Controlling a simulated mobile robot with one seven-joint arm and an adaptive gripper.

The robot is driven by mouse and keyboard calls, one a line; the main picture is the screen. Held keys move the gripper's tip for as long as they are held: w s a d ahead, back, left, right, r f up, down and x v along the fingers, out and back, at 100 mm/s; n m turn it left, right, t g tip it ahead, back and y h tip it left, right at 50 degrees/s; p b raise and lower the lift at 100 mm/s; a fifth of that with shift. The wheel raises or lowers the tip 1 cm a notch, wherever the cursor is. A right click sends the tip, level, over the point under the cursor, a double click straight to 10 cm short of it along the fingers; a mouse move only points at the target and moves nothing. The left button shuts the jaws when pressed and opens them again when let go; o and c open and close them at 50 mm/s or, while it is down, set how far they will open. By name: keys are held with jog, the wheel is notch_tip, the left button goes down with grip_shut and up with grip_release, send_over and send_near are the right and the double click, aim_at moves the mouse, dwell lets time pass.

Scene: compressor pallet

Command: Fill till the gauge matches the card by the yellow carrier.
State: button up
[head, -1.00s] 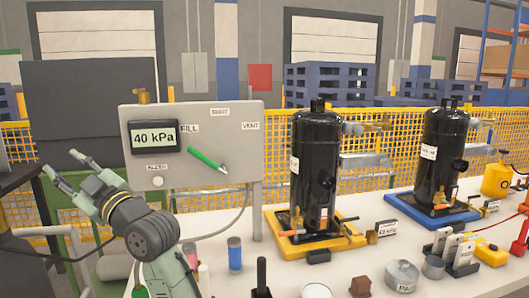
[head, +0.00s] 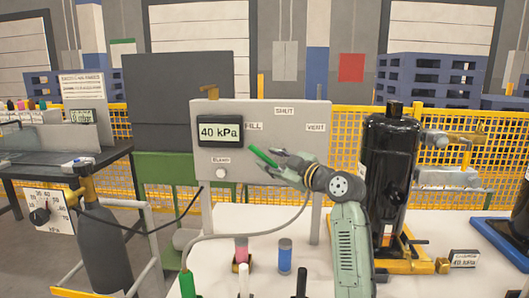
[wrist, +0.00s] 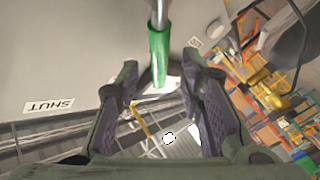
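The grey panel (head: 295,120) carries a display (head: 221,131) reading 40 kPa. FILL, SHUT and VENT labels surround its lever. The lever's green handle (head: 262,155) points up-left toward FILL; my gripper hides its pivot. My gripper (head: 281,162) is at the handle. In the wrist view, its fingers (wrist: 160,82) are apart, with the green handle (wrist: 158,50) between and just beyond the tips; I see no firm contact. The yellow carrier (head: 418,264) holds a black compressor tank (head: 388,165). A small card (head: 464,258) stands beside it, its number too small to read surely.
A bleed knob (head: 221,173) sits low on the panel. A hose (head: 225,236) runs below it. A blue cup (head: 285,255) and upright pens stand on the white table. A blue carrier (head: 503,238) is at right.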

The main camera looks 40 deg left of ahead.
aim_at(265, 157)
jog(key=shift+p+x, duration=0.5)
jog(key=shift+x, duration=1.6)
jog(key=shift+c, duration=0.2)
grip_shut()
